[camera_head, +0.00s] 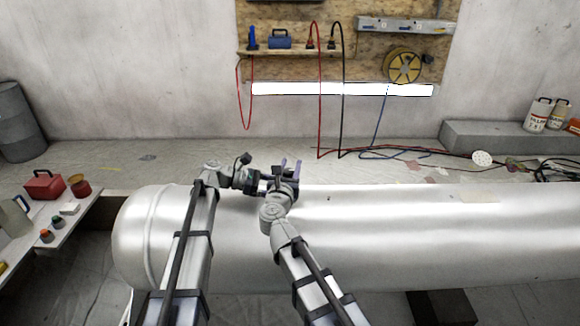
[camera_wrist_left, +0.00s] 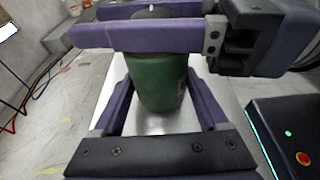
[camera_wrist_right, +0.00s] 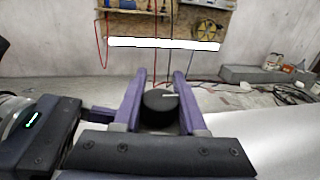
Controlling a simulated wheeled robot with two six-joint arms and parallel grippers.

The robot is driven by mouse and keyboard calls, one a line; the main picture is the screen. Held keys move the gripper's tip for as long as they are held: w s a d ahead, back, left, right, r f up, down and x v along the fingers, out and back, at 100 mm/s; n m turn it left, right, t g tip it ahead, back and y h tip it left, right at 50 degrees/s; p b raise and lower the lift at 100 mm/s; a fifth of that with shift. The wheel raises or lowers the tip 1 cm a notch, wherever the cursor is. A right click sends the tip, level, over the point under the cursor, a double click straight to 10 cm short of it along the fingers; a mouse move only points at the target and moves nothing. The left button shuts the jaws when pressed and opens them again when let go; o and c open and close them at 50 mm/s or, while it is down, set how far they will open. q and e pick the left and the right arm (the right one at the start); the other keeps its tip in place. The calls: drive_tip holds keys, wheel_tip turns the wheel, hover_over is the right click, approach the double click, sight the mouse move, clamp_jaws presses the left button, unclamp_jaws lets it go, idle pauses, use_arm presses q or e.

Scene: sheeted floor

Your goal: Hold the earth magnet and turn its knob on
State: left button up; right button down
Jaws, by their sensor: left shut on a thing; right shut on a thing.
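The earth magnet is a green cylinder (camera_wrist_left: 157,82) that stands on the silvery tank in the left wrist view. My left gripper (camera_head: 263,183) comes in from the left and is shut around its sides. The magnet's knob (camera_wrist_right: 160,98) is round and black, with a white pointer line towards the right in the right wrist view. My right gripper (camera_head: 288,170) is shut on the knob, one purple finger on each side. In the left wrist view the right fingers cross above the magnet. In the head view the two grippers hide most of the magnet.
The long silvery tank (camera_head: 420,235) lies across the front. A side table (camera_head: 60,225) with a red box (camera_head: 43,185) stands at the left. A grey barrel (camera_head: 18,122) is behind it. Hoses hang from the wooden wall board (camera_head: 350,65). The tank's right part is mostly clear.

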use_arm(q)
drive_tip(key=shift+s, duration=0.1)
use_arm(e)
drive_tip(key=shift+c, duration=2.2)
unclamp_jaws()
drive_tip(key=shift+s, duration=0.1)
drive_tip(key=s+a, duration=0.2)
drive_tip(key=s, duration=0.9)
drive_tip(key=shift+s+a, duration=0.15)
drive_tip(key=shift+s, duration=0.15)
use_arm(q)
drive_tip(key=o, duration=1.3)
drive_tip(key=shift+a, duration=0.1)
